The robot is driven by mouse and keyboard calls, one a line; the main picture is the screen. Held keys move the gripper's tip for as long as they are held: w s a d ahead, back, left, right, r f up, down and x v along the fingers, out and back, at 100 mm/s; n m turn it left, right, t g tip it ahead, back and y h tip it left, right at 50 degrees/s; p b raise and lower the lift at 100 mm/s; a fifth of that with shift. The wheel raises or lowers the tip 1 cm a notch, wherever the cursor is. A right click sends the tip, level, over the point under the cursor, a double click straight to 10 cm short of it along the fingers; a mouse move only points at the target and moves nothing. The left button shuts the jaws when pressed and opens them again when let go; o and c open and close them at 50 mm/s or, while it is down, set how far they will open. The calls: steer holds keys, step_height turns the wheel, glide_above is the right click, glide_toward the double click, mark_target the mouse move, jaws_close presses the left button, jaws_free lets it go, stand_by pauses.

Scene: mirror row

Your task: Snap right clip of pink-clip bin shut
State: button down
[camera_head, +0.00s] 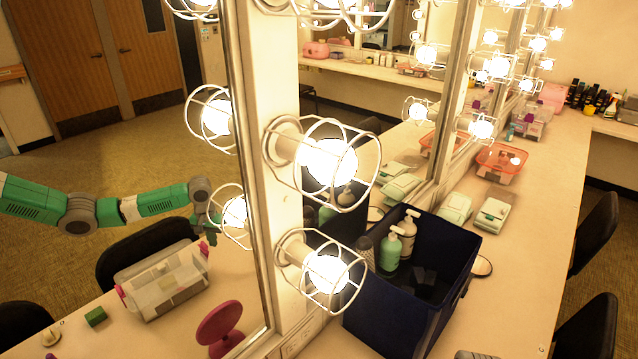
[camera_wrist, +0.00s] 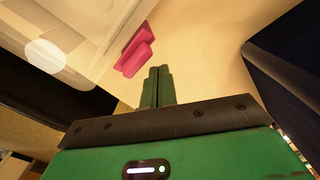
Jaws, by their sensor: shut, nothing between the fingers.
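The pink-clip bin (camera_head: 165,280) is a clear box with a pale lid, seen in the head view only as a reflection in the left mirror. A pink clip (camera_head: 122,292) shows at one end and another (camera_head: 204,247) at the end near my gripper. In the wrist view the bin (camera_wrist: 75,35) fills the upper left, with a pink clip (camera_wrist: 135,50) at its edge. I cannot tell whether that clip is snapped. My gripper (camera_wrist: 157,85) is shut and empty, its fingertips just beside the clip; contact is unclear. Its reflection (camera_head: 212,228) shows beside the bin.
A dark blue caddy (camera_head: 400,300) with pump bottles stands on the counter; a dark blue wall (camera_wrist: 285,70) shows at right in the wrist view. The lit mirror frame (camera_head: 265,200) hides part of the workspace. A pink round mirror (camera_head: 219,325) and green block (camera_head: 95,316) appear in reflection.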

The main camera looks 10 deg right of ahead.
steer(key=shift+s+a+r+p, duration=0.3)
steer(key=shift+s+a+p, duration=0.45)
steer(key=shift+p, duration=0.75)
steer(key=r+p, duration=0.1)
steer(key=r, duration=0.1)
steer(key=r+p, duration=0.1)
steer(key=p, duration=0.1)
steer(key=r+p, duration=0.1)
steer(key=r, duration=0.1)
steer(key=shift+w+d+r, duration=0.35)
steer(key=shift+w, duration=0.05)
